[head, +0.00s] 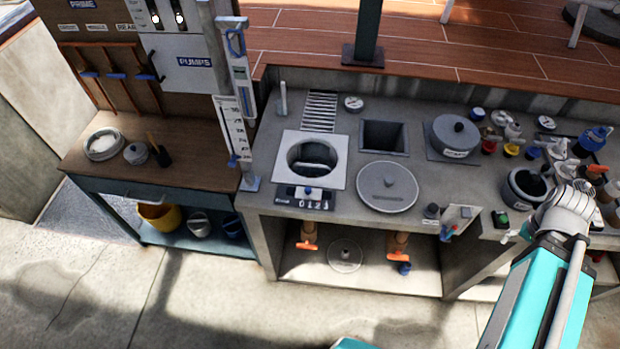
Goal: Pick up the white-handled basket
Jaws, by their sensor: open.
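A white bar-shaped handle (313,167) shows inside the round dark well of a square white plate (337,182) on the grey counter. It appears to belong to the basket, whose body is sunk in the well and mostly hidden in shadow. A round grey lid (386,187) lies on the counter just right of the plate. My teal arm rises from the bottom right, with a grey joint over the counter's right part, well away from the well. I cannot make out my gripper's fingers in this view.
A square dark opening (384,136) and a grey lidded pot (456,134) stand behind and right of the lid. A tall white gauge (238,60) rises at the plate's left. Bottles and small jars crowd the right counter. The concrete floor in front is clear.

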